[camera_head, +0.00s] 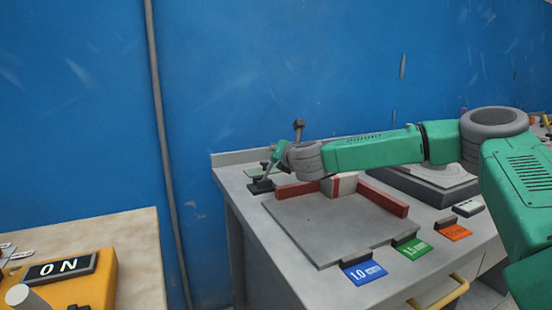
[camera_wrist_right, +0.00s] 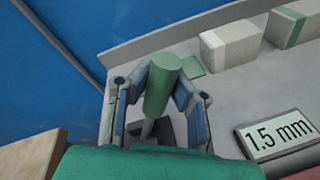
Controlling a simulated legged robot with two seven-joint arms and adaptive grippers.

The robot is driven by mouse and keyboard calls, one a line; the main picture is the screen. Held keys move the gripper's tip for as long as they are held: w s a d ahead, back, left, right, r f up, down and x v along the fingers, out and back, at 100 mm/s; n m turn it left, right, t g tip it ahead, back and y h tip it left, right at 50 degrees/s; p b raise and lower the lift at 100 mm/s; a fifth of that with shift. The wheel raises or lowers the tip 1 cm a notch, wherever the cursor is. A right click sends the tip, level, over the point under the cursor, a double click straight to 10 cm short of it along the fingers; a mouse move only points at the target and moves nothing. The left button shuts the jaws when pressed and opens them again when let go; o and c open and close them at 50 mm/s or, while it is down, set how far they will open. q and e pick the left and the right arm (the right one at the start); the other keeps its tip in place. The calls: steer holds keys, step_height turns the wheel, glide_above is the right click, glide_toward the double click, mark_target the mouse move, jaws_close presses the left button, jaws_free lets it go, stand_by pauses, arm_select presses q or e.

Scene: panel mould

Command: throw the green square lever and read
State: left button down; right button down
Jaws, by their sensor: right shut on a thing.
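In the wrist view a green lever handle (camera_wrist_right: 161,86) stands between the fingers of my right gripper (camera_wrist_right: 160,100), which is shut on it. A grey shaft and dark base (camera_wrist_right: 167,131) show below. A small green square (camera_wrist_right: 191,67) lies on the bench beside it. In the head view my right gripper (camera_head: 287,155) is at the bench's back left corner, above a dark lever base (camera_head: 262,186). A display (camera_wrist_right: 275,133) in the wrist view reads "1.5 mm". My left gripper is not in view.
Red bars (camera_head: 384,199) edge a grey plate (camera_head: 330,228). Blue (camera_head: 363,271), green (camera_head: 411,248) and orange (camera_head: 453,231) labels line the bench front. A white block (camera_wrist_right: 231,44) and a green-striped block (camera_wrist_right: 292,25) stand behind. A yellow box (camera_head: 88,285) marked "ON" is left.

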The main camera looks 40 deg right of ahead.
steer(key=shift+s+a+f, duration=0.15)
steer(key=shift+f, duration=0.55)
steer(key=c, duration=1.4)
jaws_free()
steer(key=shift+s, duration=0.1)
steer(key=shift+o, duration=0.2)
steer(key=shift+r, duration=0.35)
steer(key=v, duration=1.1)
steer(key=shift+s, duration=0.45)
